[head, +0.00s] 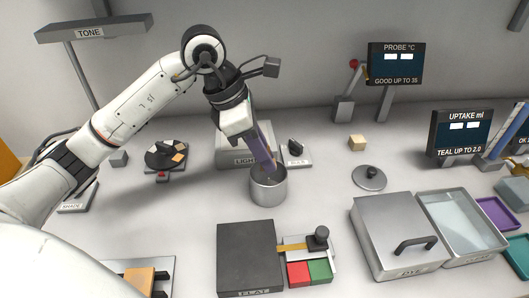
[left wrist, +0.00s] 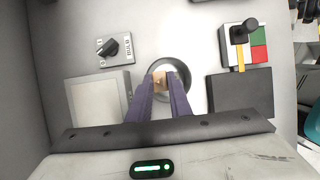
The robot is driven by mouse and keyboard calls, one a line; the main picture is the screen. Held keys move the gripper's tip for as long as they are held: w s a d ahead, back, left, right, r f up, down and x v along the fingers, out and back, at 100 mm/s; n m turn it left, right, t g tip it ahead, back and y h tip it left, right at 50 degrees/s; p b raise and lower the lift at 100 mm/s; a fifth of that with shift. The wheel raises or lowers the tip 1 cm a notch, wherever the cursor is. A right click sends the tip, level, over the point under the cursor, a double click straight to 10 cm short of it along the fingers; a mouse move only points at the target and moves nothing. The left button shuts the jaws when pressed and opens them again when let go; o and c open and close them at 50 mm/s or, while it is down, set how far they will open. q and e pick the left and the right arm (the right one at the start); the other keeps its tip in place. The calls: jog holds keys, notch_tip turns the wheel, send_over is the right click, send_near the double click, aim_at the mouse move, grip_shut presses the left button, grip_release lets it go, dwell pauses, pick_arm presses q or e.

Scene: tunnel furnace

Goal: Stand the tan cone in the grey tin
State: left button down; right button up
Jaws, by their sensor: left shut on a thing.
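The grey tin (head: 268,190) stands open on the table near the middle of the head view. My left gripper (head: 268,168) points down into the tin's mouth, its purple fingers slanting in over the rim. In the left wrist view, the gripper (left wrist: 161,84) is shut on the tan cone (left wrist: 160,77), which shows as a small tan piece between the fingertips. The tin (left wrist: 185,70) is around and below it there. The fingers and tin wall hide the cone in the head view, so I cannot tell if it touches the tin's floor. My right gripper is out of view.
A dark flat plate (head: 246,256) and red and green pads (head: 310,271) lie in front of the tin. A lightbox (head: 233,157) and a knob (head: 296,150) stand behind. A round lid (head: 369,178), a tan block (head: 357,142) and a handled grey box (head: 392,232) are at right.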

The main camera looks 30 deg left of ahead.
pick_arm(q)
jog(key=shift+f, duration=0.25)
jog(key=c, duration=1.5)
grip_release()
jog(key=shift+c, duration=0.2)
jog(key=shift+r, duration=0.2)
jog(key=shift+r+p, duration=0.9)
jog(key=shift+r, duration=0.5)
notch_tip(320, 180, up, 7)
jog(key=p, duration=0.3)
jog(key=shift+p, duration=0.35)
